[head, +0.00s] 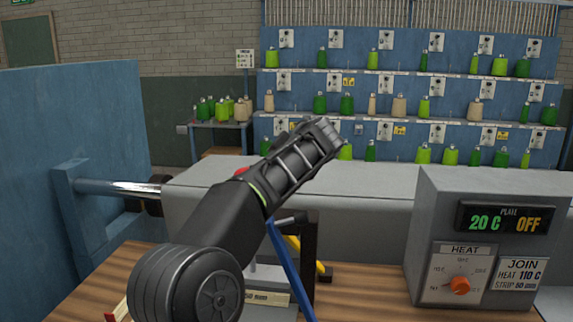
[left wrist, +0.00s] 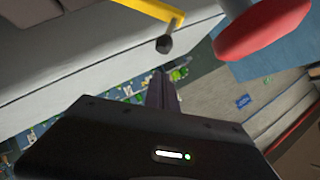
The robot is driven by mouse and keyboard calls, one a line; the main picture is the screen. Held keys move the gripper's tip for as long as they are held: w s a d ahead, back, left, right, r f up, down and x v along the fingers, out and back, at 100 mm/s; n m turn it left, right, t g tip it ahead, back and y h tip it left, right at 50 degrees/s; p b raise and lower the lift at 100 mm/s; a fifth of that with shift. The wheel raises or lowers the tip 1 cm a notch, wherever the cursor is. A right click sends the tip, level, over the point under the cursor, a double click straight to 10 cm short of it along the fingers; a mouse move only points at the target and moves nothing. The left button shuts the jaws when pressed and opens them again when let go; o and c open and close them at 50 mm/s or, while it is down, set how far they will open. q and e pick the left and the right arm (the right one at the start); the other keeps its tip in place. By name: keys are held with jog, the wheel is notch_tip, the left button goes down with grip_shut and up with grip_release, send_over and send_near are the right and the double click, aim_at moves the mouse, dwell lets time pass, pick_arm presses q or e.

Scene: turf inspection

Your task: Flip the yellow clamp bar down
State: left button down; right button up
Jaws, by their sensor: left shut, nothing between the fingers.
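The yellow clamp bar (head: 293,243) shows only in part in the head view, low behind my left arm and a dark upright post. In the left wrist view the yellow bar (left wrist: 150,9) comes in from the top edge, with a dark round knob (left wrist: 165,44) near its end. My left gripper (head: 326,130) is raised above the wooden bench, over the long grey machine body and apart from the bar. Its fingers (left wrist: 163,92) are shut and empty in the left wrist view. My right gripper is not in view.
A red knob (left wrist: 262,30) on a grey shaft is near the gripper. A blue rod (head: 290,268) slants beside the dark post (head: 310,235). A grey heat control box (head: 485,240) stands at the right. Shelves of green and tan spools (head: 400,105) are behind.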

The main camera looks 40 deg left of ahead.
pick_arm(q)
jog(key=b+v, duration=0.2)
jog(key=v, duration=0.8)
jog(key=shift+d+r+b, duration=0.15)
jog(key=shift+r+b, duration=0.05)
jog(key=shift+b, duration=0.1)
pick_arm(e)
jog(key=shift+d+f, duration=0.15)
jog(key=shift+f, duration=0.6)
pick_arm(q)
jog(key=shift+w, duration=0.1)
